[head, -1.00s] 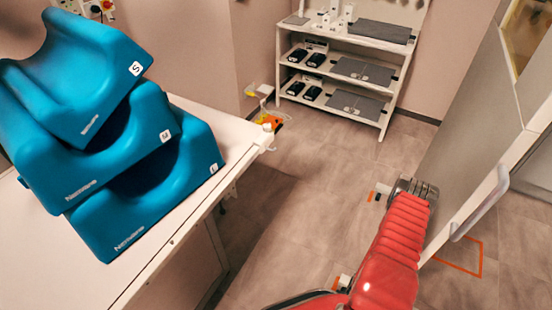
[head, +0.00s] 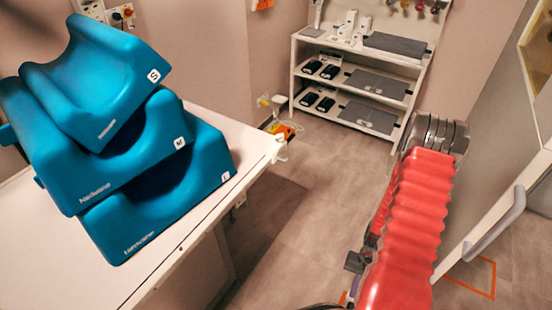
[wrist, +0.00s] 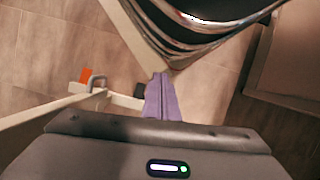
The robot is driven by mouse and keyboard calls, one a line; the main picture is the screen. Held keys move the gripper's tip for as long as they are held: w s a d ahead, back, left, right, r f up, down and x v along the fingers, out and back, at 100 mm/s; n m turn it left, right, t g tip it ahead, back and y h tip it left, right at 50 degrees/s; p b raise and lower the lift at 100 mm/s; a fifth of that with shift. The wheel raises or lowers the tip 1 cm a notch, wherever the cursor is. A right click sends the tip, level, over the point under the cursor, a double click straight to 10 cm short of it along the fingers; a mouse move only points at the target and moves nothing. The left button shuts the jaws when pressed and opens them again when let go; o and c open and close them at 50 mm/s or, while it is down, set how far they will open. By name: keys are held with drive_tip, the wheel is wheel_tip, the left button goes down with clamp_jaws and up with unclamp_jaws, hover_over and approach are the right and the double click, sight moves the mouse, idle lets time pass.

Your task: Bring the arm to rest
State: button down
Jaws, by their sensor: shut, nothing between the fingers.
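My arm, in a ribbed red sleeve (head: 408,230) with a grey joint (head: 437,135) at its upper end, rises at the right of the head view. In the wrist view the purple fingers of my gripper (wrist: 161,80) are together and empty. Below them is the grey wrist housing with a small lit indicator. In the head view my gripper is mostly hidden behind the red sleeve.
Blue stacked head supports (head: 150,195) lie on a white table (head: 185,235) at left. A white shelf unit (head: 345,95) with dark devices stands at the back. A grey door (head: 495,170) with a handle (head: 497,225) is close right of my arm. Floor (head: 315,175) between is clear.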

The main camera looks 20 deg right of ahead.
drive_tip(key=w+a+r+n+h, duration=0.1)
drive_tip(key=w+a+r, duration=0.1)
drive_tip(key=r, duration=0.7)
drive_tip(key=w+a+r+n+t, duration=0.1)
drive_tip(key=w+a+r, duration=0.1)
drive_tip(key=r, duration=0.6)
drive_tip(key=w+a+r+n+h, duration=0.1)
drive_tip(key=w+a+r, duration=0.15)
drive_tip(key=r, duration=0.65)
drive_tip(key=s+a+r+n+t, duration=0.1)
drive_tip(key=a+r+t, duration=0.1)
drive_tip(key=a+r, duration=0.3)
drive_tip(key=s+a+r+n+t, duration=0.1)
drive_tip(key=a+r, duration=0.4)
drive_tip(key=r, duration=0.7)
drive_tip(key=a+r+n+t, duration=0.3)
drive_tip(key=a+r+t, duration=0.1)
drive_tip(key=r, duration=0.5)
drive_tip(key=shift+s+a+r, duration=0.25)
drive_tip(key=shift+s+a, duration=0.15)
drive_tip(key=shift+a, duration=0.35)
drive_tip(key=shift+s, duration=0.1)
